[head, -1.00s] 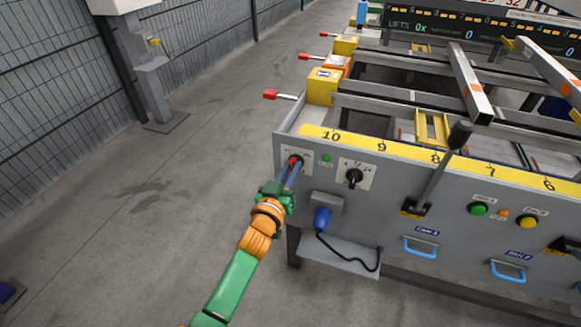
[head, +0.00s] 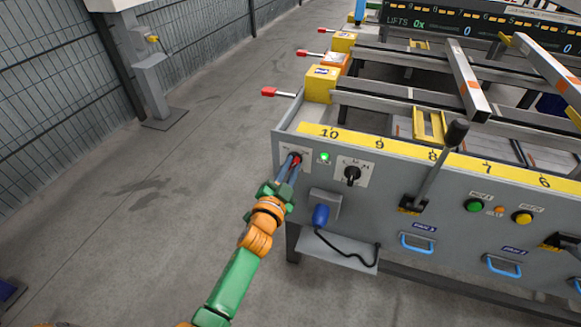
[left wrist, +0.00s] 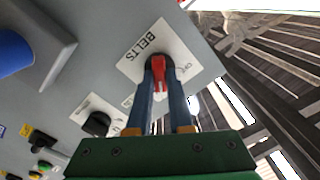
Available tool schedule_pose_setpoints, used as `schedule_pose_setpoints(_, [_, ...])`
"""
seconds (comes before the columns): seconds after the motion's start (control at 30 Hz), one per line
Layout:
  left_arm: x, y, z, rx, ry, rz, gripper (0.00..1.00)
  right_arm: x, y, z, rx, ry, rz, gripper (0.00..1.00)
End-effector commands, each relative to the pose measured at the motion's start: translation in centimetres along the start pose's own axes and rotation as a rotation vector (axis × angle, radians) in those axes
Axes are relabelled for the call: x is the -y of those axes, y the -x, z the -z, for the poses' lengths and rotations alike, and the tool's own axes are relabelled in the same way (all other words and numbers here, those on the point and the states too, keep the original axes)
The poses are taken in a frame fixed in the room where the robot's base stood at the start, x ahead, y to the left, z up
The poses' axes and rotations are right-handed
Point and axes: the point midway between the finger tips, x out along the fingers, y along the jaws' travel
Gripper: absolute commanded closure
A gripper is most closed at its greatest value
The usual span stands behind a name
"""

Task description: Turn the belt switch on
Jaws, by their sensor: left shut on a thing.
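The belt switch (left wrist: 159,72) is a red handle on a white plate marked BELTS (left wrist: 185,68), at the left end of the grey panel. My left gripper (head: 291,166) is shut on the red handle, its two blue fingers on either side of it. In the left wrist view the gripper (left wrist: 161,82) covers part of the handle. A small green lamp (head: 325,157) beside the switch plate is brightly lit. My right gripper is not in view.
A black rotary knob (head: 352,174) sits right of the switch. A blue handset (head: 321,215) hangs below on a cable. A tall black lever (head: 437,165) and green and yellow buttons are further right. Open floor lies to the left.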

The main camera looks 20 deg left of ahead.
Motion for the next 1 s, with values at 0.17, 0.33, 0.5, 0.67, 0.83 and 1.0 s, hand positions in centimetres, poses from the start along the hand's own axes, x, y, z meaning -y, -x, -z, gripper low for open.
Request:
schedule_pose_setpoints(0.17, [-0.12,0.03,-0.11,0.002,-0.078,-0.002,1.00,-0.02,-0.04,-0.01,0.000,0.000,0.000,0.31])
schedule_pose_setpoints(0.33, [-0.14,0.03,-0.11,0.002,-0.123,-0.002,1.00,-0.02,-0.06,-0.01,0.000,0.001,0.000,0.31])
schedule_pose_setpoints(0.5, [-0.15,0.03,-0.11,0.002,-0.142,-0.002,1.00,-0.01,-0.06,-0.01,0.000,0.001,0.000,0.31])
schedule_pose_setpoints(0.67, [-0.15,0.03,-0.11,0.002,-0.145,-0.002,1.00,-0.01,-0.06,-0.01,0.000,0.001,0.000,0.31])
schedule_pose_setpoints(0.83, [-0.15,0.03,-0.12,0.002,-0.145,-0.002,1.00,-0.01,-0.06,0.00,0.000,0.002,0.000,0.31])
schedule_pose_setpoints(1.0, [-0.13,0.03,-0.10,0.002,-0.144,-0.002,0.51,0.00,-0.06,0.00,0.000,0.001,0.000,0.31])
